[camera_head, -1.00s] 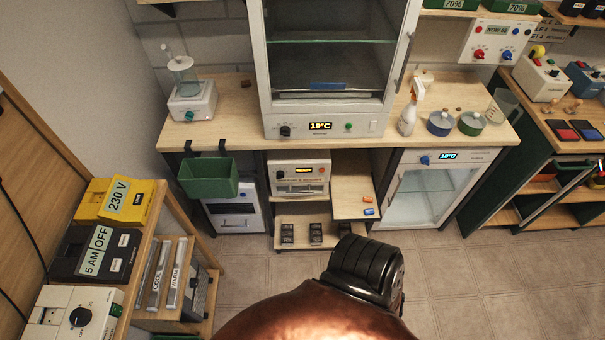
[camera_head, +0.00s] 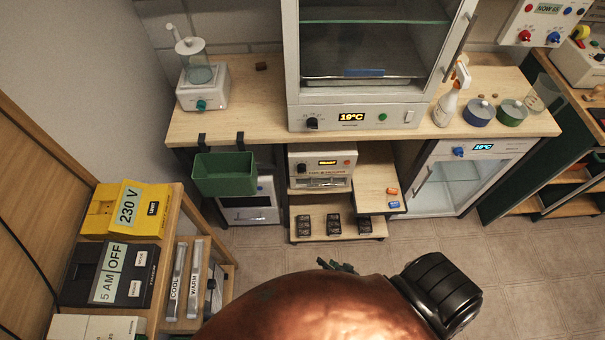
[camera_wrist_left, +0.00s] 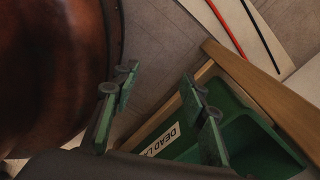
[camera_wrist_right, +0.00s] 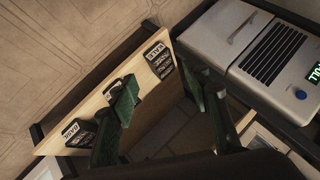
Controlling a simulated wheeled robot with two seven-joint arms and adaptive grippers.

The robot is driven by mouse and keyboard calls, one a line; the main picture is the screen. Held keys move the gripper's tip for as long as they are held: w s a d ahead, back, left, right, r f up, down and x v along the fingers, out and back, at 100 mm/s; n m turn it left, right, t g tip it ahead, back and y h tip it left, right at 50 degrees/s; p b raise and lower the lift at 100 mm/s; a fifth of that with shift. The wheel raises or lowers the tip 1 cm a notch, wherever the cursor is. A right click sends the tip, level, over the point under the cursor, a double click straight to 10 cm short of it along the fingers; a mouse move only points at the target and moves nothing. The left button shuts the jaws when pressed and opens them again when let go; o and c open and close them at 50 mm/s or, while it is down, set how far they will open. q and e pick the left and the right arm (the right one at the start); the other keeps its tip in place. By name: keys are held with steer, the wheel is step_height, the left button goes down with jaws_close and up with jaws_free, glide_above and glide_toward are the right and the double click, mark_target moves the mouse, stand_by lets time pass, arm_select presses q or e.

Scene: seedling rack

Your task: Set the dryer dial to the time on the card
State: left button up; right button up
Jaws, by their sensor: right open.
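The tall glass-fronted cabinet (camera_head: 430,115) on the bench shows 19°C and has a black dial (camera_head: 312,123) at its lower left; its dial setting is too small to read. Which appliance is the dryer is not clearly marked. A small label card (camera_head: 549,8) on the wall panel at top right seems to read 55 MIN. My right gripper (camera_head: 337,266) barely shows past my copper-coloured body. In the right wrist view the right gripper (camera_wrist_right: 168,95) is open and empty. My left gripper (camera_wrist_left: 160,85) is open and empty above a green bin (camera_wrist_left: 235,135).
A smaller appliance (camera_head: 320,172) reads READY below the bench, above a shelf (camera_head: 350,238) with several black labelled blocks. A green box (camera_head: 224,174) hangs at the bench front. A rack (camera_head: 172,260) with labelled boxes stands left. Floor (camera_head: 520,260) is clear at right.

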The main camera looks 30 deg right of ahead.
steer(key=w+r+m+t+b, duration=0.1)
steer(key=w+r+m+t, duration=0.2)
steer(key=w+r+m, duration=0.5)
steer(key=m+t+h+b, duration=0.3)
steer(key=m+h+b, duration=0.5)
steer(key=m, duration=1.7)
glide_toward(302, 169)
step_height(302, 169, down, 2)
steer(key=w+h+p, duration=0.1)
steer(key=h+p, duration=0.1)
arm_select(q)
steer(key=w+f+b, duration=0.1)
steer(key=w+f, duration=0.2)
steer(key=f, duration=0.3)
steer(key=shift+d+g, duration=0.3)
steer(key=shift+d, duration=0.05)
arm_select(e)
steer(key=x, duration=0.7)
steer(key=shift+w, duration=0.35)
steer(key=shift+c, duration=0.6)
steer(key=c, duration=1)
arm_select(q)
steer(key=shift+r, duration=0.1)
arm_select(e)
steer(key=shift+c, duration=0.2)
